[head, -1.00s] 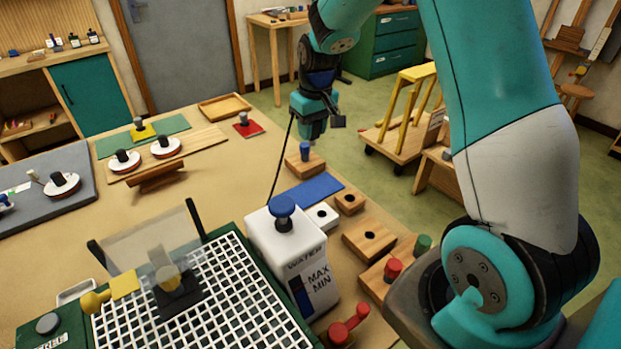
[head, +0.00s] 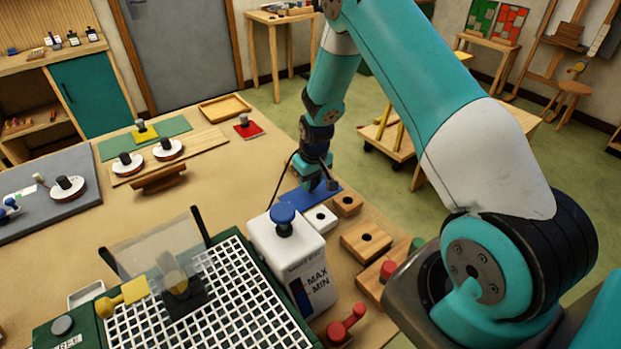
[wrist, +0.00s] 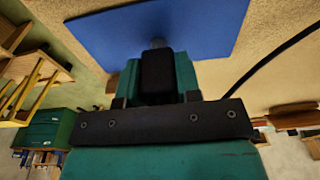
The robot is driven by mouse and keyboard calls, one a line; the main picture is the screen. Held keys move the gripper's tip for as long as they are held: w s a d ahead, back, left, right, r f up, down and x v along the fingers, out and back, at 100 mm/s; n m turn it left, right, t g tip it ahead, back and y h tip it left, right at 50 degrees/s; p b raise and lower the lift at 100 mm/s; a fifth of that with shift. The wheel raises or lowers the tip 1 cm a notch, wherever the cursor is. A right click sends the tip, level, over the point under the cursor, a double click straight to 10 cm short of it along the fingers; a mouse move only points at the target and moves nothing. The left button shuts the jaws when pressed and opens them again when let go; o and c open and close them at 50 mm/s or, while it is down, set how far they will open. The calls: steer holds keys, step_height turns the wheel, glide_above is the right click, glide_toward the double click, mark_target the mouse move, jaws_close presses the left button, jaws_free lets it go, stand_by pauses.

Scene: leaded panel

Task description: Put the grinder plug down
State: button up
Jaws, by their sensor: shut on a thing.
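My gripper (head: 318,184) is low over the blue mat (head: 292,197) on the workbench, pointing down. In the wrist view it is shut on the grinder plug (wrist: 157,75), a dark block between the fingers. I cannot tell whether the plug touches the mat. The black cord (head: 281,182) runs from near my gripper down towards the grinder's white water tank (head: 290,252). It also shows in the wrist view (wrist: 270,60).
The grinder's white grid (head: 235,300) is at the front. A white block with a hole (head: 320,218) and wooden blocks (head: 366,242) lie close right of the mat. Bare bench (head: 225,190) lies to its left. The bench edge is just beyond my gripper.

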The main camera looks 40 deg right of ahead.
steer(key=shift+f, duration=0.15)
steer(key=o, duration=1)
